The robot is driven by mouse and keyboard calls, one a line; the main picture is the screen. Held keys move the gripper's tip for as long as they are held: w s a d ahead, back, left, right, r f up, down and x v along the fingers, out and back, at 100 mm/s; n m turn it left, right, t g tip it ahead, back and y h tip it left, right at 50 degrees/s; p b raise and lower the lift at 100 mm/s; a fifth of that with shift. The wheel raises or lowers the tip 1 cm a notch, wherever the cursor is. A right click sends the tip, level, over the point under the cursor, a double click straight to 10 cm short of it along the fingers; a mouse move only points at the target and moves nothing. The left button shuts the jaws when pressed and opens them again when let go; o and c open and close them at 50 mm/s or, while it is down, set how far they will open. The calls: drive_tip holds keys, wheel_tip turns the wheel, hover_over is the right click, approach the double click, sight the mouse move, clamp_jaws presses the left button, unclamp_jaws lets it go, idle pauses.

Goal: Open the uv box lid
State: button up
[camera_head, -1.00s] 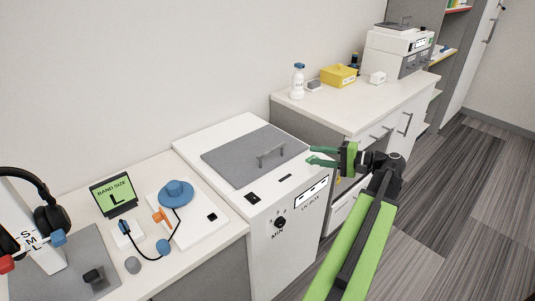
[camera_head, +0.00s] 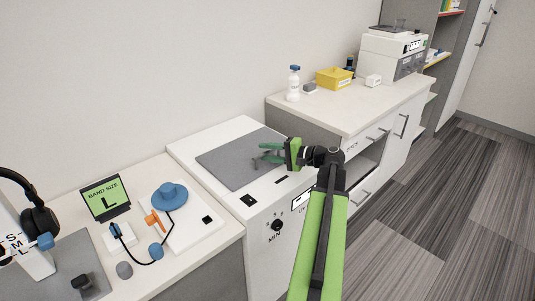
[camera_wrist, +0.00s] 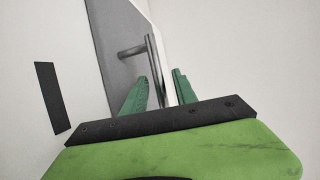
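The UV box (camera_head: 185,152) is a white cabinet with a grey lid (camera_head: 230,160) lying flat and shut on its top. The lid's metal handle (camera_wrist: 132,50) shows in the wrist view, ahead of the green fingers and in line with the gap between them. In the head view my gripper is largely in front of the handle. My gripper (camera_head: 260,153) is over the right part of the lid with its fingers apart. Both fingers also show in the wrist view (camera_wrist: 160,88). I cannot tell whether they touch the handle.
A bench on the left holds a band-size sign (camera_head: 105,198), a blue disc-shaped device (camera_head: 170,195) and headphones (camera_head: 38,215). A counter behind to the right holds a white bottle (camera_head: 293,85), a yellow bin (camera_head: 334,78) and a white machine (camera_head: 388,58). Striped floor is free at right.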

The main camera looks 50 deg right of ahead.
clamp_jaws()
idle(1.3)
